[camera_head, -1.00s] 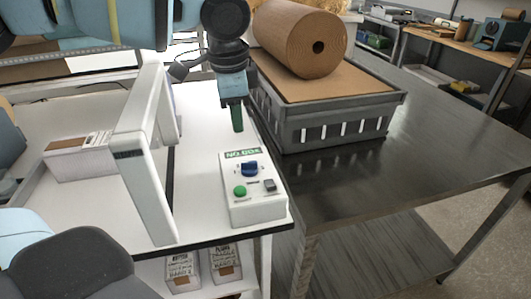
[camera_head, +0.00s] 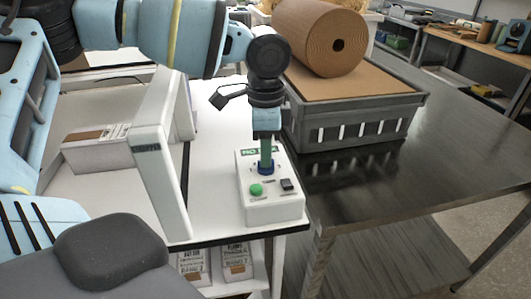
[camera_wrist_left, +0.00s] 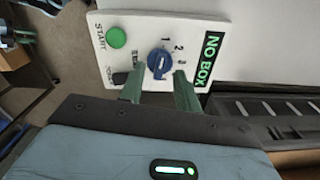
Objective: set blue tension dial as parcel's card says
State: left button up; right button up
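The blue tension dial (camera_wrist_left: 160,64) sits on a white control box (camera_head: 272,208), with the numbers 1, 2 and 3 beside it in the left wrist view. I cannot tell surely which number it points to. My left gripper (camera_wrist_left: 160,76) is open, its green fingertips on either side of the dial, close to the panel; contact is unclear. In the head view the fingers (camera_head: 266,160) point down and partly hide the dial (camera_head: 262,169). A parcel (camera_head: 95,152) with a printed label lies at the left; its text is unreadable. My right gripper is out of view.
The control box has a green START button (camera_wrist_left: 116,37), a black switch (camera_head: 287,184) and a lit "NO BOX" display (camera_wrist_left: 209,57). A white arch (camera_head: 160,165) stands left of it. A grey crate (camera_head: 350,130) with a brown paper roll (camera_head: 320,40) stands behind right.

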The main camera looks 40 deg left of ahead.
pick_arm(q)
jog(key=shift+f, duration=0.85)
jog(key=shift+c, duration=0.3)
grip_shut()
